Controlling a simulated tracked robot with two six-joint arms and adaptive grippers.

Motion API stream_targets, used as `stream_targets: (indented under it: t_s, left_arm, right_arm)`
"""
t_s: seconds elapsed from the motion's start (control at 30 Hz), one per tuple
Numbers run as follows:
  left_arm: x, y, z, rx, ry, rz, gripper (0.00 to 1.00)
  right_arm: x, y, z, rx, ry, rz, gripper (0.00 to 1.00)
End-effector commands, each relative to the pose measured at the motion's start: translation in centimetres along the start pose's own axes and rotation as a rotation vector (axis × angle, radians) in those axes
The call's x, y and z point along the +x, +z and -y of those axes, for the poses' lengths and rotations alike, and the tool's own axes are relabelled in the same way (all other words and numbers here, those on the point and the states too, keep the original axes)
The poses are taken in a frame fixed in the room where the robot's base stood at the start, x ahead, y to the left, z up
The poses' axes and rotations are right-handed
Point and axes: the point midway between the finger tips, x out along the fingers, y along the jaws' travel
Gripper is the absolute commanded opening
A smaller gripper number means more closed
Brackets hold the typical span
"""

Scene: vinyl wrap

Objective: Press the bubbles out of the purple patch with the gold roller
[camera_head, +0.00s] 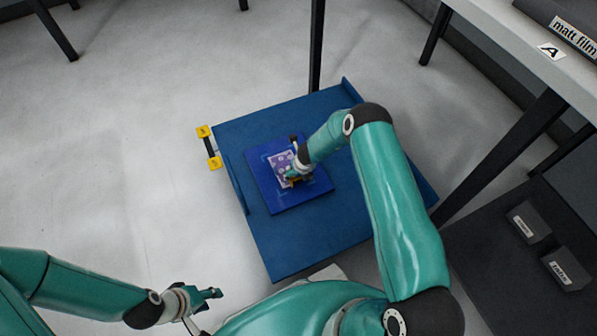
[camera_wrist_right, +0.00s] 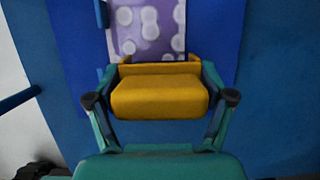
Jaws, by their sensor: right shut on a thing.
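The purple patch (camera_head: 282,160) with pale round bubbles lies on a blue square board (camera_head: 290,198). In the right wrist view the patch (camera_wrist_right: 146,28) fills the top middle, with several bubbles showing. My right gripper (camera_wrist_right: 160,100) is shut on the gold roller (camera_wrist_right: 160,98), which sits at the near edge of the visible patch. Whether the roller touches the patch I cannot tell. In the head view my right gripper (camera_head: 292,175) covers the patch's lower right part. My left gripper (camera_head: 212,293) is empty over the floor at lower left; its finger gap is unclear.
A white table (camera_head: 520,45) with a matt film box (camera_head: 570,35) stands at upper right. Dark boxes (camera_head: 567,268) lie at lower right. The left floor is clear.

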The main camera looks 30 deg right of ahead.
Motion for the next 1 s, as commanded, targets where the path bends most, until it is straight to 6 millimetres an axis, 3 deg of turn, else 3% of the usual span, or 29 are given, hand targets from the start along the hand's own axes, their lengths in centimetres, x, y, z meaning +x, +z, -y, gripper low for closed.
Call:
stream_targets:
  t_s: [1.0]
  left_arm:
    - [1.1,0.0,0.4,0.000,0.000,0.000,0.40]
  right_arm:
    - [1.2,-0.4,0.0,0.000,0.000,0.000,0.53]
